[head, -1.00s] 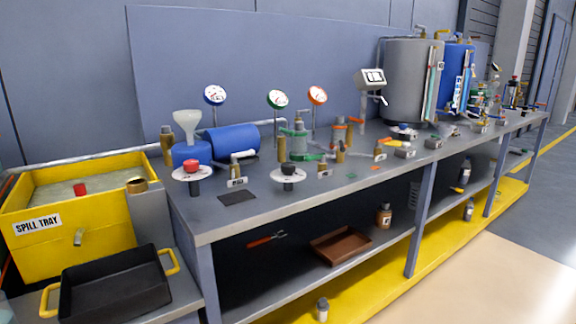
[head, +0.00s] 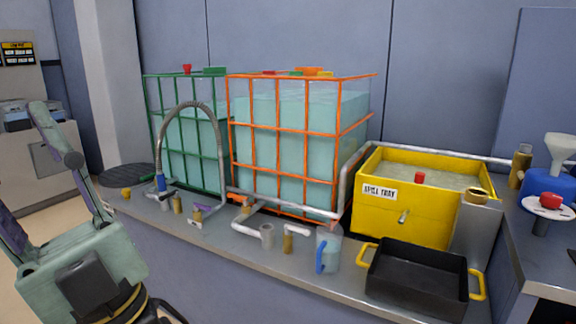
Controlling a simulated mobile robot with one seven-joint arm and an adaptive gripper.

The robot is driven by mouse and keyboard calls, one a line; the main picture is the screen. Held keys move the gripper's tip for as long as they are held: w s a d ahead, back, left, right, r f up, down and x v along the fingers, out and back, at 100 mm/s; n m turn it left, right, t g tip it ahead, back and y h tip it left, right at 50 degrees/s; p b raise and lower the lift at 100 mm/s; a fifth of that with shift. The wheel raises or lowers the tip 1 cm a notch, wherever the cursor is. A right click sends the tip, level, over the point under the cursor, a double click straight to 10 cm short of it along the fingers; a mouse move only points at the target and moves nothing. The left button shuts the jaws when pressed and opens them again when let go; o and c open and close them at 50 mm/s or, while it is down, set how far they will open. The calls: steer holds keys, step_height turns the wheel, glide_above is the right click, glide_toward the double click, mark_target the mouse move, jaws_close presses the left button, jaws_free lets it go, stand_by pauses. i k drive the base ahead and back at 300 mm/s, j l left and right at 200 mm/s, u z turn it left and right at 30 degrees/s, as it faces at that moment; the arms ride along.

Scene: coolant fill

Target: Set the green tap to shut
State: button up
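No tap with a green handle can be made out now. A tank in a green cage (head: 187,150) stands at the back left of the bench, holding pale green liquid. Small brass and purple fittings (head: 201,208) sit at its foot, too small to tell apart. A tank in an orange cage (head: 300,140) stands to its right, with an orange handle (head: 236,197) low at its left. Links of my arm show at the left edge. I cannot make out my gripper's fingers in this view.
A yellow spill tray (head: 400,228) and a black pan (head: 415,285) with yellow handles are at right. A clear jug (head: 328,250) with a blue handle stands left of the pan. White pipes (head: 270,205) run along the bench. A grey hose (head: 222,150) arches before the green cage.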

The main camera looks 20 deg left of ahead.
mark_target(142, 179)
steer(key=u, duration=1.55)
steer(key=i+z, duration=0.1)
steer(key=i, duration=0.45)
steer(key=i+z, duration=0.1)
steer(key=i, duration=0.5)
steer(key=i+j+z, duration=0.15)
steer(key=i, duration=0.4)
steer(key=i+j+z, duration=0.1)
steer(key=i, duration=0.45)
